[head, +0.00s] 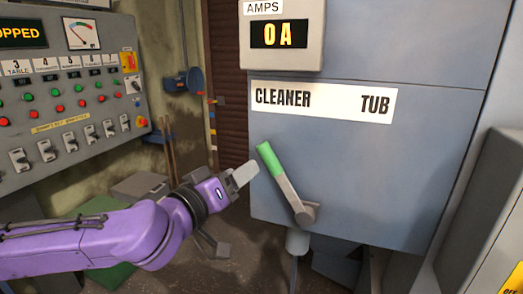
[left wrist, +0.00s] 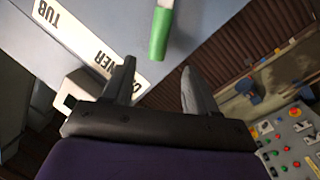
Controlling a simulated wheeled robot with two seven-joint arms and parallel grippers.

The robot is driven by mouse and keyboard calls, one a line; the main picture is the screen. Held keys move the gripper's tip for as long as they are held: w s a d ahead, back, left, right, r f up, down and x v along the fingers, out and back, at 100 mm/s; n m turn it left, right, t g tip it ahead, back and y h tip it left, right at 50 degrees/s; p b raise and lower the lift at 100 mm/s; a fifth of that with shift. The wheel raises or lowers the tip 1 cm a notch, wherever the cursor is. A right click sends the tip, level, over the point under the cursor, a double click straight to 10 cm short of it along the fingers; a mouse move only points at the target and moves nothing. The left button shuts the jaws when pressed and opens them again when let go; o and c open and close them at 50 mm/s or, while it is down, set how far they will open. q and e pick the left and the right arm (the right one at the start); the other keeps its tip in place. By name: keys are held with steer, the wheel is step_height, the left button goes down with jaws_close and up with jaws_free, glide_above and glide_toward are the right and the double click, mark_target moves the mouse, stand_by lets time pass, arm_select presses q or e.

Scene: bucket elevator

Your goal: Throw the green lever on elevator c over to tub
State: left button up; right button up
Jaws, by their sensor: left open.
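The lever (head: 287,184) has a green grip and a grey arm. It is mounted low on the grey-blue cabinet front and leans up to the left, towards the CLEANER end of the white label (head: 323,99). TUB is at the label's right end. My left gripper (head: 243,176) is just left of the lever, apart from it in the picture, open and empty. In the left wrist view the green grip (left wrist: 160,35) is beyond the two spread fingers (left wrist: 155,85), at the top. The right gripper is not in view.
A control panel (head: 70,95) with buttons and switches is at the left. Another grey cabinet (head: 490,215) stands at the right edge. The cabinet front right of the lever is clear.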

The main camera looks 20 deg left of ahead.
mark_target(264, 158)
arm_select(q)
steer(key=p+x, duration=0.3)
steer(key=x, duration=0.6)
steer(key=shift+w+d+f, duration=0.1)
steer(key=shift+d, duration=0.15)
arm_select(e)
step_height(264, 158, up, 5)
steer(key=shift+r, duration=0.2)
arm_select(q)
steer(key=shift+a, duration=0.1)
jaws_close()
steer(key=shift+p, duration=0.3)
